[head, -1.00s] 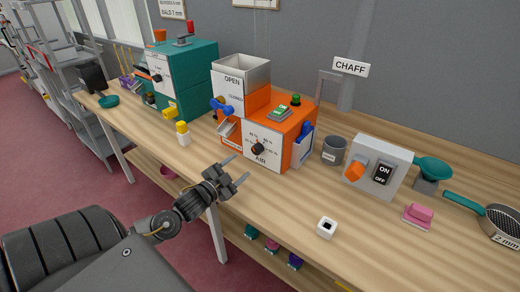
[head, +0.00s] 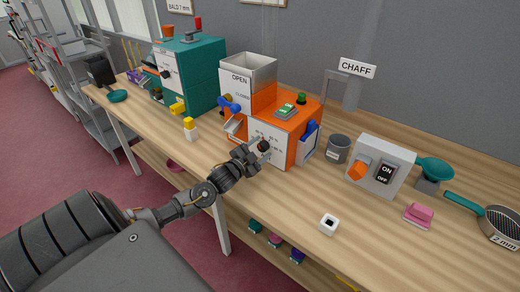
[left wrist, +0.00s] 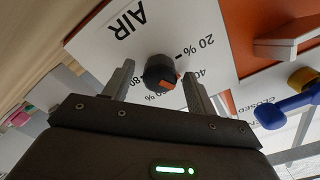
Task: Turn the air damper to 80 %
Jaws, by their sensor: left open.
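The air damper knob (head: 263,145) is a dark round knob on the white AIR panel of the orange machine (head: 265,105). In the left wrist view the knob (left wrist: 156,68) has an orange mark facing the lower right, on the side of the 40 label; its exact reading is unclear. The 20 label is readable; the 80 label is partly covered. My left gripper (head: 258,150) is open at the panel. In the left wrist view its two fingers (left wrist: 158,75) stand on either side of the knob, with gaps visible. My right gripper is not in view.
A blue lever (head: 229,105) and a chute sit left of the panel. A yellow-topped bottle (head: 190,128) stands nearby. To the right are a grey cup (head: 338,149) and an ON/OFF switch box (head: 380,166).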

